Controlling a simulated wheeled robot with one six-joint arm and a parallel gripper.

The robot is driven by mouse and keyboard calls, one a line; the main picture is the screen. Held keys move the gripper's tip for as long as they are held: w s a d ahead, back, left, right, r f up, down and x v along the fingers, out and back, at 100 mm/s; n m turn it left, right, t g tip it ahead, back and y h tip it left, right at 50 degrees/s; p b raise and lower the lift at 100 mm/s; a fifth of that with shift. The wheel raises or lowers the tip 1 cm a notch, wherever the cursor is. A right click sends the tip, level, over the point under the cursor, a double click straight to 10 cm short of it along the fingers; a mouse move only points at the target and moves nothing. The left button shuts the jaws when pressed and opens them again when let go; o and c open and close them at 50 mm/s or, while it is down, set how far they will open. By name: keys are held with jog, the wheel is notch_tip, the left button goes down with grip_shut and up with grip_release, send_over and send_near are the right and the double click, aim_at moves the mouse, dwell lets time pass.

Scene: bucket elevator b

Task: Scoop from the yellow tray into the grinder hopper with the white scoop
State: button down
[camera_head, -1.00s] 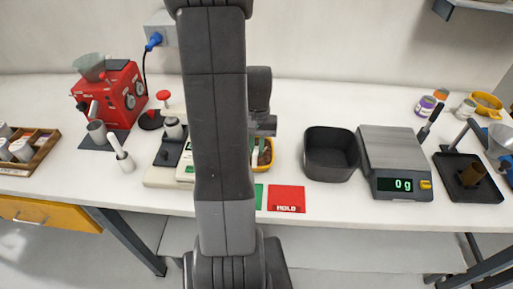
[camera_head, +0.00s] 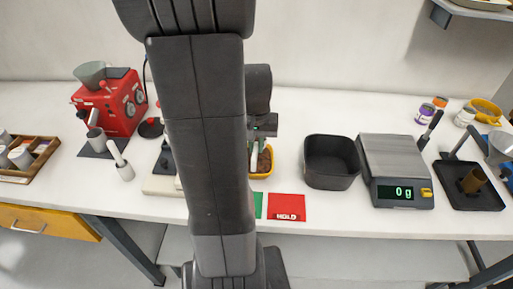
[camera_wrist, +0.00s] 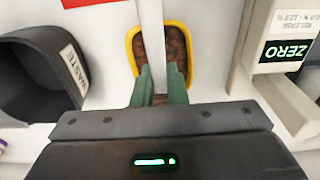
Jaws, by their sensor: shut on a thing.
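The yellow tray (camera_head: 270,173) holds brown contents and sits left of the black bin in the head view. In the wrist view its yellow rim (camera_wrist: 131,48) surrounds a long white bar, the white scoop (camera_wrist: 150,22), which passes between my green fingers. My gripper (camera_wrist: 161,88) is shut on the scoop over the tray. In the head view my gripper (camera_head: 259,146) is at the tray's back edge, partly behind my arm. The scoop's bowl is not clear in either view. A grey cone-shaped hopper (camera_head: 90,74) stands on the red machine (camera_head: 118,103) at the back left.
The black waste bin (camera_head: 331,162) and a scale (camera_head: 398,170) reading 0 g stand right of the tray. A red HOLD card (camera_head: 286,207) lies in front. In the wrist view a panel marked ZERO (camera_wrist: 287,50) is at the right. My arm hides the table's left middle.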

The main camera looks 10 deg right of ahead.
aim_at(256, 149)
jog(key=shift+s+a+r+t+h+b, duration=0.2)
jog(key=shift+s+r+t+h+b, duration=0.15)
jog(key=shift+s+t+b, duration=0.6)
jog(key=shift+r+t+b, duration=0.5)
jog(key=shift+t+b, duration=0.15)
jog(key=shift+b, duration=0.2)
